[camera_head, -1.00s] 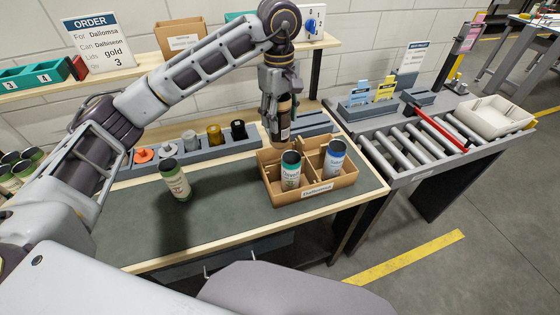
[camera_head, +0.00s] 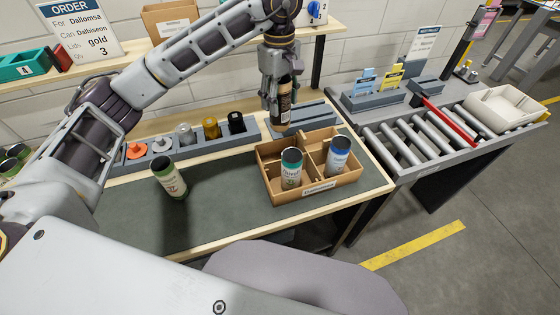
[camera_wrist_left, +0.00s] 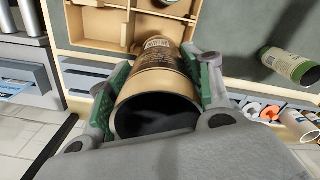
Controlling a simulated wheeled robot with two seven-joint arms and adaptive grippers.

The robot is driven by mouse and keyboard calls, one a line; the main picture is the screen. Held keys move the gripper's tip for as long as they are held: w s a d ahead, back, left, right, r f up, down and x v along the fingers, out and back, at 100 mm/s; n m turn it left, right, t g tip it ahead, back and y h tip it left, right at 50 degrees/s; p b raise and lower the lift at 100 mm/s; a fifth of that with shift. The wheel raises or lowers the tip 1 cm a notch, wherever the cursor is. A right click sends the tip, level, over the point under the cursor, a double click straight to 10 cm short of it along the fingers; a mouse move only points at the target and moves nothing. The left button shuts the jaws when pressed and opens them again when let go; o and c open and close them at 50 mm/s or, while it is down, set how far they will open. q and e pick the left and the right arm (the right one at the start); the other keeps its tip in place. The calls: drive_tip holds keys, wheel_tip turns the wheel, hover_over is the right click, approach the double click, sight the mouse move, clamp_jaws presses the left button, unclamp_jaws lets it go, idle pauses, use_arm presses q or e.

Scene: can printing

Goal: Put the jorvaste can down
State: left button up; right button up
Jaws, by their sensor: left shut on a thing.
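My left gripper (camera_head: 277,98) is shut on a dark can with a tan part (camera_head: 285,104), taken as the jorvaste can; its name is not readable. It hangs upright just behind the cardboard box (camera_head: 348,180), above the table; its exact height is unclear. In the left wrist view the can (camera_wrist_left: 158,72) sits between both fingers of the gripper (camera_wrist_left: 160,85), with the divided box (camera_wrist_left: 98,28) beyond it. My right gripper is not in view.
A grey rack (camera_head: 190,151) with coloured pieces runs along the back. A roller conveyor (camera_head: 420,130) with a white tray (camera_head: 503,108) is at right. The mat between green can and box is clear.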

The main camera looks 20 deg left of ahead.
sight(279, 118)
use_arm(q)
drive_tip(key=shift+f, duration=0.5)
drive_tip(key=shift+s+f, duration=0.15)
drive_tip(key=shift+f, duration=0.3)
wheel_tip(279, 118, down, 4)
drive_tip(key=shift+r+b, duration=0.1)
drive_tip(key=shift+b, duration=0.45)
drive_tip(key=shift+f, duration=0.4)
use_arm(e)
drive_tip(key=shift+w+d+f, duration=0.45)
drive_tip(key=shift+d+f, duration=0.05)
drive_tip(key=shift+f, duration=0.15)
